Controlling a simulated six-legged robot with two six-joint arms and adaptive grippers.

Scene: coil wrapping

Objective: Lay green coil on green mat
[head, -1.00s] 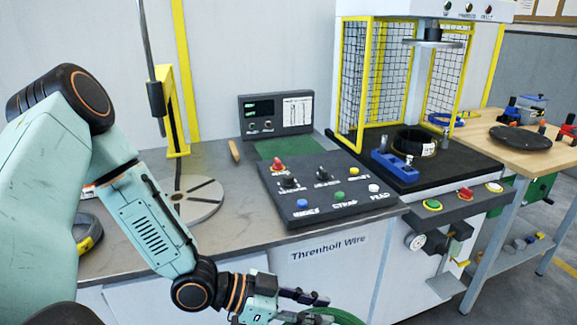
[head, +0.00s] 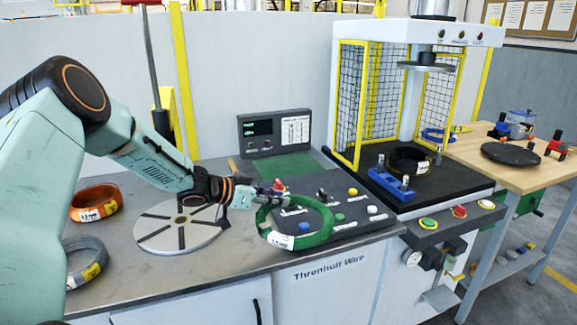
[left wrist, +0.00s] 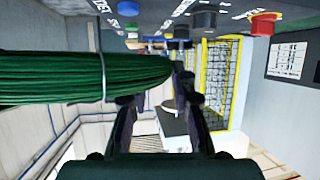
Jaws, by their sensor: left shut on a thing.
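The green coil (head: 322,235) is held upright-tilted in front of the control panel, with a white label on its lower left. My left gripper (head: 272,192) is shut on the coil's upper left rim. In the left wrist view the coil (left wrist: 70,78) runs between the fingers of the gripper (left wrist: 160,105) from the left. The green mat (head: 290,165) lies flat on the bench behind the control panel, and its near part is hidden by the panel. My right gripper is not seen.
The control panel (head: 352,205) with knobs and buttons stands between coil and mat. A grey display box (head: 275,134) stands behind the mat. A round slotted turntable (head: 160,232), an orange coil (head: 98,202) and a grey coil (head: 85,262) are at left. A caged press (head: 385,110) stands at right.

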